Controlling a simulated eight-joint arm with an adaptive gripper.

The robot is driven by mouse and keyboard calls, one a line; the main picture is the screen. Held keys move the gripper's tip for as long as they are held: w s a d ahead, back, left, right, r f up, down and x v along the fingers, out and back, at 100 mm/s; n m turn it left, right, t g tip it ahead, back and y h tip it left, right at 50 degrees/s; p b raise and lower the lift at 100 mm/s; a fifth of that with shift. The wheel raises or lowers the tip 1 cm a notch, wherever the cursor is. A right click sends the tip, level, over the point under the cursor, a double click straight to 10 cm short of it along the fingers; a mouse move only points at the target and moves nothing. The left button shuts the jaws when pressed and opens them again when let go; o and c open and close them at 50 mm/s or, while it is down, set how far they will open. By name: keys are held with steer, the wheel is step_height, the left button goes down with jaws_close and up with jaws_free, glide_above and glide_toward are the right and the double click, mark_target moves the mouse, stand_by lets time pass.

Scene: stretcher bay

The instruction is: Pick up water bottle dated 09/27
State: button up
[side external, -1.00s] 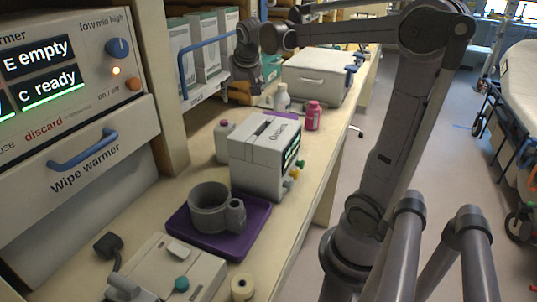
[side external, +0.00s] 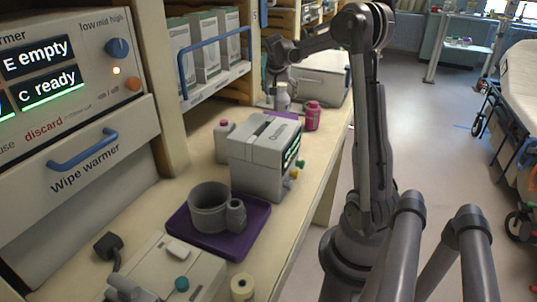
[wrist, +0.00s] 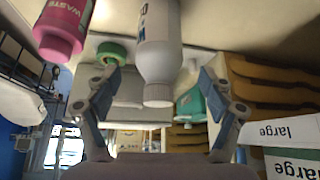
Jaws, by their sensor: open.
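A white bottle with a grey cap (side external: 282,100) stands far back on the counter. In the wrist view the white bottle (wrist: 160,50) appears cap-down between the fingers of my gripper (wrist: 160,88). Dark print shows on its side, but I cannot read a date. My gripper (side external: 277,88) is open at the bottle in the side view; whether the fingers touch it is unclear. A pink bottle (side external: 312,116) stands to its right and reads "WASTE" in the wrist view (wrist: 63,25). Another pale bottle with a pink cap (side external: 224,141) stands nearer, partly behind a grey device.
The grey device (side external: 262,160) and a purple tray (side external: 258,232) with a grey mug (side external: 209,207) stand nearer on the counter. A pale case (side external: 322,74) is behind the bottles. A shelf with a blue rail (side external: 213,56) is at left. The floor lies off the counter's right edge.

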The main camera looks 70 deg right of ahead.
mark_target(282, 99)
steer(key=x, duration=0.5)
steer(key=shift+s+a+f, duration=0.1)
steer(key=shift+a, duration=0.05)
steer(key=c, duration=1.5)
